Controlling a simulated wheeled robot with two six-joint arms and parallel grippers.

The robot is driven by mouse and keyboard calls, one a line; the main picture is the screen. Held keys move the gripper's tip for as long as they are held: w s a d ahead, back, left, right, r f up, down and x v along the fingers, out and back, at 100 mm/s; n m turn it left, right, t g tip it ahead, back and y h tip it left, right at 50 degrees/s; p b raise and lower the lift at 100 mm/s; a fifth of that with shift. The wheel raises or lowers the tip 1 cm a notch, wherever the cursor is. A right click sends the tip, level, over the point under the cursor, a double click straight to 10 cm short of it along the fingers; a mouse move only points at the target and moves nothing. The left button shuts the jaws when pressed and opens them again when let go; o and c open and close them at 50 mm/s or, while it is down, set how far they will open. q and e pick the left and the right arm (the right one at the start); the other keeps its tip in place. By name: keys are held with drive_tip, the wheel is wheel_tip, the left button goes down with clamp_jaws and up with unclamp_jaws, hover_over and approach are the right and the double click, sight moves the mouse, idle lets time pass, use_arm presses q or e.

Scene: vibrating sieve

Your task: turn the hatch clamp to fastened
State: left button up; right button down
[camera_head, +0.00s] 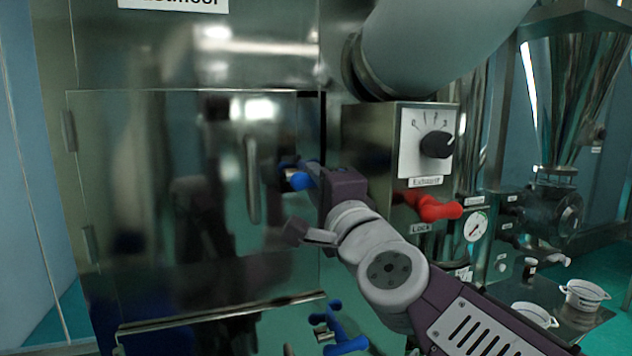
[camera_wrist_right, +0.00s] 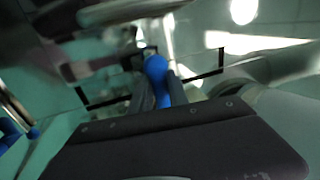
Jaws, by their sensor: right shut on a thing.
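The hatch clamp has a blue handle (camera_head: 298,180) at the right edge of the shiny steel hatch door (camera_head: 200,200). My right gripper (camera_head: 300,176) reaches in from the right and is shut on the blue handle. In the right wrist view the blue clamp handle (camera_wrist_right: 157,72) sits between the two grey fingers of the right gripper (camera_wrist_right: 158,92). The gripper hides much of the clamp in the head view, so its exact angle is hard to tell. The left gripper does not show.
A vertical door handle (camera_head: 252,180) is left of the clamp. Right of it are the Exhaust dial (camera_head: 436,145), a red lock lever (camera_head: 432,208) and a gauge (camera_head: 476,227). Another blue clamp (camera_head: 338,332) sits below. White pots (camera_head: 584,295) stand at the lower right.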

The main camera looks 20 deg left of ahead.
drive_tip(key=c, duration=1.3)
unclamp_jaws()
drive_tip(key=shift+d+r, duration=0.1)
drive_tip(key=shift+r, duration=0.3)
drive_tip(key=shift+w+a+f, duration=0.2)
drive_tip(key=shift+w+f, duration=0.1)
drive_tip(key=shift+w, duration=0.05)
drive_tip(key=b+v, duration=0.1)
drive_tip(key=v, duration=0.8)
drive_tip(key=shift+d, duration=0.1)
